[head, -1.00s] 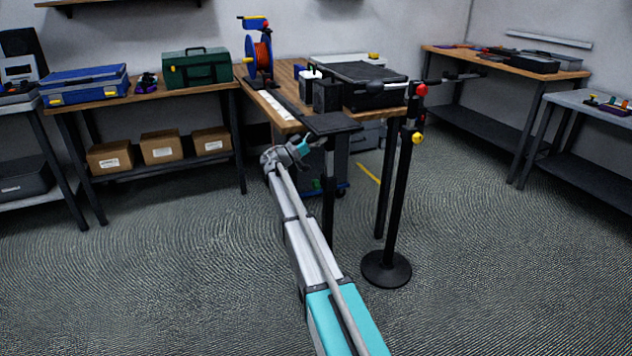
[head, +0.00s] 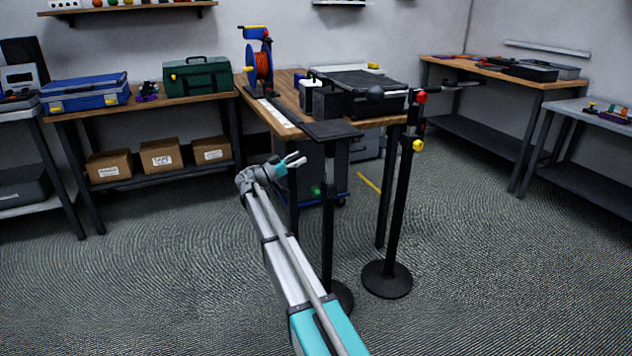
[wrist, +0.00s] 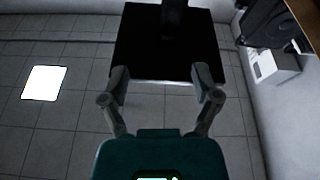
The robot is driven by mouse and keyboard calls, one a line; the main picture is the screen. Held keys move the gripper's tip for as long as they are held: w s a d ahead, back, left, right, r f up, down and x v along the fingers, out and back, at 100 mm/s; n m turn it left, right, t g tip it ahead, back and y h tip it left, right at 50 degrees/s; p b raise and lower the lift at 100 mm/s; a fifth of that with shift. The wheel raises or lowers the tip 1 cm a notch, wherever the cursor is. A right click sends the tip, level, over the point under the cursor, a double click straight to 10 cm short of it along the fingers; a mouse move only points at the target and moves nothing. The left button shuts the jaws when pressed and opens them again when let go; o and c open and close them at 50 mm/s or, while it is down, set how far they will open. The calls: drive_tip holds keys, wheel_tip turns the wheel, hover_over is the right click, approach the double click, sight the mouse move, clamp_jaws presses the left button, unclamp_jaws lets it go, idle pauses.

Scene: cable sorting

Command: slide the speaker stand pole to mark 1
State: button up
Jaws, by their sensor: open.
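The speaker stand has a black flat top plate (head: 331,131) beside the front end of the wooden table. Its black pole (head: 328,225) runs down to a dark base partly hidden by my arm. A green spot (head: 316,190) shows by the pole. My gripper (head: 296,161) is open and empty, left of the pole and below the plate. In the wrist view the plate (wrist: 165,55) appears from below, with the pole (wrist: 174,18) at the top; my open fingers (wrist: 163,82) point towards it with nothing between them. I cannot make out mark 1.
A second black stand (head: 400,200) with red and yellow knobs and a round base stands close on the right. The wooden table (head: 285,85) behind holds a blue cable reel (head: 258,62), a white strip (head: 275,112) and black cases. Open floor lies left of my arm.

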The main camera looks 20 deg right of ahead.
drive_tip(key=s+a+r+n+y+p, duration=0.1)
drive_tip(key=s+n+y+p, duration=0.5)
drive_tip(key=s+n+p, duration=0.4)
drive_tip(key=s+a+r+n+y+p, duration=0.2)
drive_tip(key=s+n+y+p, duration=0.5)
drive_tip(key=s+n+p, duration=0.3)
drive_tip(key=s+p, duration=0.2)
drive_tip(key=s, duration=0.1)
drive_tip(key=shift+s+r+g, duration=0.3)
drive_tip(key=shift+s, duration=0.05)
idle(0.4)
drive_tip(key=shift+a, duration=0.1)
idle(0.4)
